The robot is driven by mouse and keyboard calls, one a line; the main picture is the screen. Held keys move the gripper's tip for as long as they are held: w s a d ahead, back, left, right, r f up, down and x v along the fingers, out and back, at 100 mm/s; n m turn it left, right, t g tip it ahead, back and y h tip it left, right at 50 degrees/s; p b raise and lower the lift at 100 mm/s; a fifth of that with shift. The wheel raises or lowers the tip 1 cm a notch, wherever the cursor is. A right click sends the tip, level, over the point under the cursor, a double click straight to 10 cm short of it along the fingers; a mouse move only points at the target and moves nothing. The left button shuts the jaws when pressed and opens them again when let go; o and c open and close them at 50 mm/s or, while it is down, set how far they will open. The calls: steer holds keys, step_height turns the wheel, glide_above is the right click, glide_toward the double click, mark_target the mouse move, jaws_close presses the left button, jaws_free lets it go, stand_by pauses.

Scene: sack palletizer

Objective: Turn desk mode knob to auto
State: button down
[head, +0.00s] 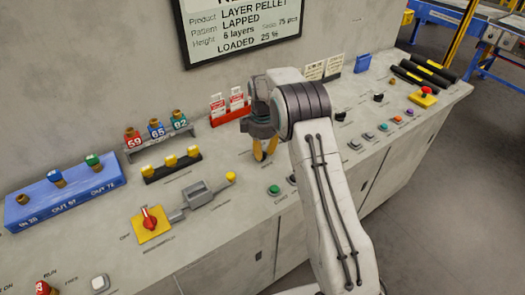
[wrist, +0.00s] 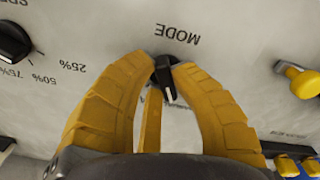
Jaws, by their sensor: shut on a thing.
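The mode knob (wrist: 167,88) is black with a white pointer line and shows at the middle of the wrist view, below the upside-down word MODE. Its pointer points toward the bottom of that picture. My gripper (wrist: 163,68) has its yellow fingers shut on the knob, one on each side. In the head view my gripper (head: 265,152) reaches down to the desk, and the knob is hidden behind it. No auto mark can be read; the fingers cover part of the panel around the knob.
A black speed knob (wrist: 10,43) with percent marks is at left in the wrist view; a yellow plunger (wrist: 301,82) is at right. In the head view a green button (head: 274,190) sits in front of my gripper. A tag rack (head: 230,108) stands behind it.

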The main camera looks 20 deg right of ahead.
steer(key=m+b, duration=0.1)
steer(key=m, duration=0.5)
steer(key=shift+s, duration=0.2)
steer(key=m, duration=0.5)
steer(key=shift+s+a+m, duration=0.15)
steer(key=shift+m, duration=0.25)
stand_by(0.3)
steer(key=c, duration=1.1)
jaws_free()
steer(key=shift+o, duration=0.2)
steer(key=shift+r, duration=0.1)
step_height(320, 180, up, 12)
